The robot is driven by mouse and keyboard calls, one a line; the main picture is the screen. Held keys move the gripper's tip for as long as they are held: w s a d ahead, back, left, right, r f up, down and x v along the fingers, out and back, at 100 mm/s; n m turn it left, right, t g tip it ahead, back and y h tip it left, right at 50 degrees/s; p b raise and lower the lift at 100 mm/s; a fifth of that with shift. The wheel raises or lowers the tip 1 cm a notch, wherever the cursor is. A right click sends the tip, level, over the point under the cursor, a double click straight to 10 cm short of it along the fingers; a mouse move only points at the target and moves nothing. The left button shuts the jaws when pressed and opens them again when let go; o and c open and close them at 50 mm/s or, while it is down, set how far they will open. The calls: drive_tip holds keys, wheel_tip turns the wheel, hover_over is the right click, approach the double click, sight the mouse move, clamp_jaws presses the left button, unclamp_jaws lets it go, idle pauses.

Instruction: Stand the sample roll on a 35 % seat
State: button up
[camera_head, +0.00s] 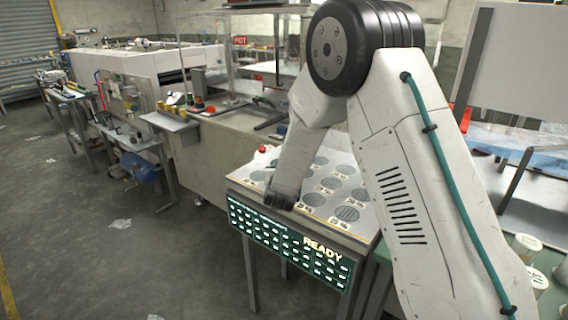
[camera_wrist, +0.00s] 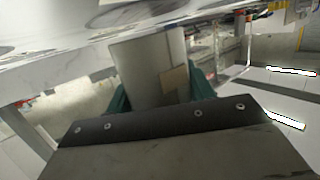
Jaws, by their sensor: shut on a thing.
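The sample roll (camera_wrist: 143,72) is a pale grey cylinder with a tan patch on its side, seen in the wrist view. My gripper (camera_wrist: 158,92) is shut on it, with a teal finger on each side. The roll's far end meets the edge of a pale plate with dark round marks (camera_wrist: 125,14); I cannot tell whether they touch. In the head view, the white seat board (camera_head: 318,216) carries several grey hatched round seats (camera_head: 346,213) with small labels, too small to read surely. My wrist is over the board's front-left part, and the roll is hidden there.
A dark green panel (camera_head: 290,246) reading READY hangs on the board's front edge. A small red knob (camera_head: 262,149) is at the board's back left. White-lidded jars (camera_head: 528,243) stand at the lower right. The floor at left is open, with scraps of paper (camera_head: 120,223).

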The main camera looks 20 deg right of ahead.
drive_tip(key=shift+f, duration=0.7)
idle(0.4)
drive_tip(key=o, duration=1.1)
drive_tip(key=shift+s, duration=0.1)
drive_tip(key=shift+o, duration=0.2)
